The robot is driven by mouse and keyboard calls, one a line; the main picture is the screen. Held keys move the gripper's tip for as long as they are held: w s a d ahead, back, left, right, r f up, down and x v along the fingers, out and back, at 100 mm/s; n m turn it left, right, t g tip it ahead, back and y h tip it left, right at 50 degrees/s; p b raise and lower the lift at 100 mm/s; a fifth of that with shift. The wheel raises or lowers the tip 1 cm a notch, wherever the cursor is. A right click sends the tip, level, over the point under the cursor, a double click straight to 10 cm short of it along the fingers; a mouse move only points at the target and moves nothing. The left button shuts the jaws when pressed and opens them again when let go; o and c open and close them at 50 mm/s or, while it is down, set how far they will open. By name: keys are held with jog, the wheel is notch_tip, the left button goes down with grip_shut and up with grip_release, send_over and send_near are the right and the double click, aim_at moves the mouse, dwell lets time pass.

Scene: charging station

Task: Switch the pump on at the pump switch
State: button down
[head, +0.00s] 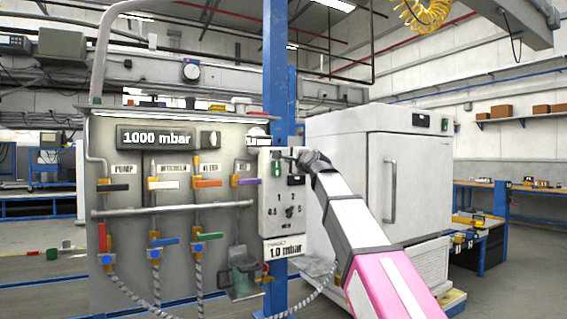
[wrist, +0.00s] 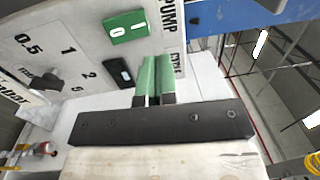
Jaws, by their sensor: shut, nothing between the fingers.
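The pump switch is a green rocker marked 0 and I, under the label PUMP. It shows in the wrist view (wrist: 127,27) and on the white control box in the head view (head: 277,169). I cannot tell which side of the rocker is pressed. My gripper (wrist: 156,62) has green fingertips shut together with nothing between them. They are close to the box face, beside the switch and apart from it in the wrist picture. In the head view my gripper (head: 298,157) is at the upper part of the box, just right of the switch.
A small black switch (wrist: 118,72) sits near the green one. A selector knob (head: 289,212) with numbers is lower on the control box (head: 270,222). The grey panel (head: 130,220) at left carries coloured valve handles and a 1000 mbar display (head: 155,138). A white cabinet (head: 400,170) stands behind my arm.

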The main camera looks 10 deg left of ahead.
jog(key=shift+r+v, duration=0.25)
jog(key=shift+v, duration=0.9)
jog(key=shift+r+v, duration=0.2)
jog(key=shift+v, duration=0.95)
jog(key=shift+f, duration=0.1)
jog(key=d+f+n+g+h, duration=0.2)
jog(key=d+f, duration=0.2)
jog(key=f, duration=1)
jog(key=w+d+f+n+g+h, duration=0.15)
jog(key=d+f, duration=0.35)
jog(key=f, duration=0.9)
jog(key=d+f+n+g+h, duration=0.2)
jog(key=d+f+g+h, duration=0.15)
jog(key=f, duration=1.05)
jog(key=s+d+f+n+g+h, duration=0.1)
jog(key=s+d+f+g, duration=0.1)
jog(key=s+d+f, duration=0.4)
jog(key=s+d+f+n+g+h, duration=0.2)
jog(key=s+d+f, duration=0.4)
jog(key=f, duration=0.9)
jog(key=s+d+f+n+g+h, duration=0.1)
jog(key=s+d+f+g, duration=0.3)
jog(key=s+f, duration=0.6)
jog(key=shift+s+d+f+n, duration=0.15)
jog(key=shift+d+f+n, duration=0.45)
jog(key=shift+d, duration=0.6)
